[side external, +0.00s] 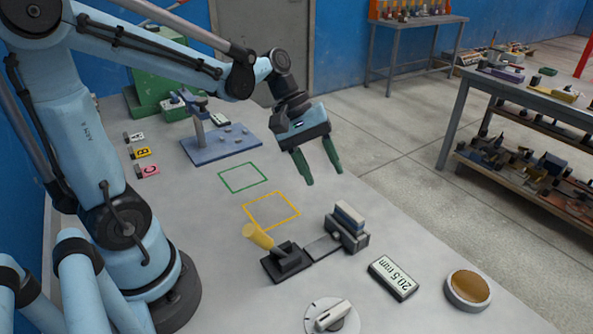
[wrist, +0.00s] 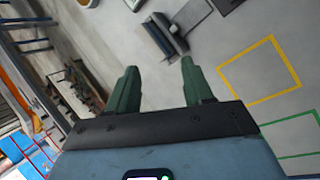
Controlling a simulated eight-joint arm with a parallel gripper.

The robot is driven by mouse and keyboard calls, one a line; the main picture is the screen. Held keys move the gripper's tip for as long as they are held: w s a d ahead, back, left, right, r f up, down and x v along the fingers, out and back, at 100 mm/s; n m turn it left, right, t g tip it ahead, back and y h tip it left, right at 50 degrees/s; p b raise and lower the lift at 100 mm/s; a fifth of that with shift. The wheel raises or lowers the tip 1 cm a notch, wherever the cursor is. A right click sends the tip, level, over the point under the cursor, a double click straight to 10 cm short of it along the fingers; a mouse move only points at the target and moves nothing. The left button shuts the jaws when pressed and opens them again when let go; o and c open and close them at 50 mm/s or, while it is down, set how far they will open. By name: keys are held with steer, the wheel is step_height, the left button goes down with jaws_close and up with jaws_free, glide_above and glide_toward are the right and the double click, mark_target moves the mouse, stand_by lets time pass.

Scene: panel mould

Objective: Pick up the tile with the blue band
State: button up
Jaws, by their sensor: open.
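A small upright piece with a blue face and a pale edge (side external: 349,216) stands in a dark grey holder (side external: 347,236) on the bench. It looks like the tile with the blue band, but the band itself is too small to make out. The holder also shows in the wrist view (wrist: 163,38), beyond the fingertips. My gripper (side external: 323,177) is open and empty, above the bench's far edge and apart from the holder. Its two green fingers also show in the wrist view (wrist: 158,66), with nothing between them.
Nearby are a 20.5 mm display (side external: 393,278), a round dish (side external: 468,290) and a dial (side external: 332,316). Yellow (side external: 298,212) and green (side external: 243,190) outlines are empty. A blue plate (side external: 222,150) with a post stands farther back.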

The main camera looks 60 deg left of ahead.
mark_target(348, 209)
steer(key=w+a+f+n+g+h, duration=0.2)
steer(key=w+a+f+n+h, duration=0.15)
steer(key=n+h, duration=0.35)
steer(key=x, duration=1.1)
steer(key=shift+s, duration=0.35)
steer(key=shift+a, duration=0.1)
steer(key=shift+c, duration=0.3)
jaws_close()
